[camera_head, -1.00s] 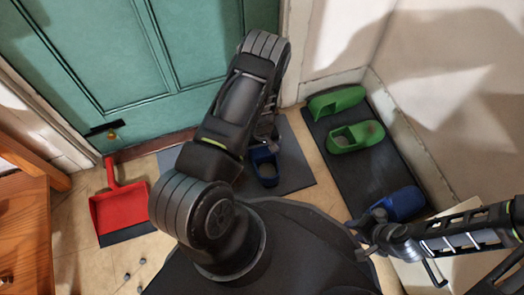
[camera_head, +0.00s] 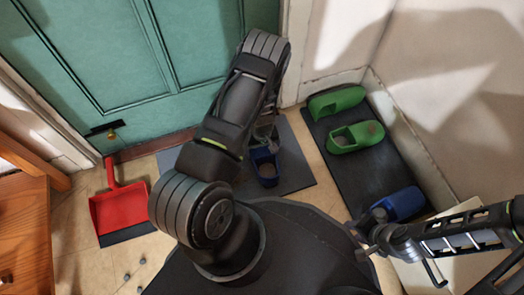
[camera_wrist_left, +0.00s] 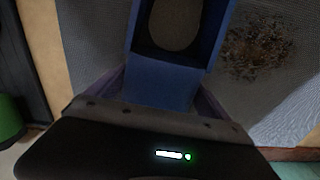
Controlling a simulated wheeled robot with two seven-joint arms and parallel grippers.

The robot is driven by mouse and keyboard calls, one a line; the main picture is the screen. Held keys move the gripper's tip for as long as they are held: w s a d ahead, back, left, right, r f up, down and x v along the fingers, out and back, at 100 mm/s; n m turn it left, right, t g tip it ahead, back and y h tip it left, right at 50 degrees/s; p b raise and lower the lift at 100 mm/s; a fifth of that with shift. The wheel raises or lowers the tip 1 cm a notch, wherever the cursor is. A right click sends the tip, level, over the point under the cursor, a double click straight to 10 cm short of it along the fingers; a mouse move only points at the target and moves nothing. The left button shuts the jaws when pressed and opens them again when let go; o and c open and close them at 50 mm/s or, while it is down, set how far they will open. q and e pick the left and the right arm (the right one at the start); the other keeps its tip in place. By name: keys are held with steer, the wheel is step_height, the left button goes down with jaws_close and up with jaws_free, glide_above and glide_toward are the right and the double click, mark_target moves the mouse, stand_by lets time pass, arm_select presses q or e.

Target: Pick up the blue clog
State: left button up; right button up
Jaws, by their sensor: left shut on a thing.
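A blue clog (camera_head: 264,180) is on the grey doormat in front of the door, its opening facing up. Whether its sole touches the mat I cannot tell. My left gripper (camera_head: 264,142) reaches down to its far end and is shut on it. In the left wrist view, the blue clog (camera_wrist_left: 163,83) sits between the fingers of my left gripper (camera_wrist_left: 165,92), with its opening beyond them. A second blue clog (camera_head: 402,204) lies on the dark tray at the right. My right gripper (camera_head: 366,232) is beside that clog; its jaw state is unclear.
Two green clogs (camera_head: 355,137) are on the dark tray (camera_head: 385,167) along the right wall. The grey doormat (camera_head: 298,170) has a brown dirt patch (camera_wrist_left: 258,48). A red dustpan (camera_head: 120,212) and wooden furniture (camera_head: 25,235) are left. A green door (camera_head: 130,60) stands behind.

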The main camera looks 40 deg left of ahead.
arm_select(q)
steer(key=shift+r, duration=0.1)
step_height(320, 180, up, 10)
steer(key=p, duration=0.4)
steer(key=shift+p, duration=0.4)
steer(key=shift+w, duration=0.15)
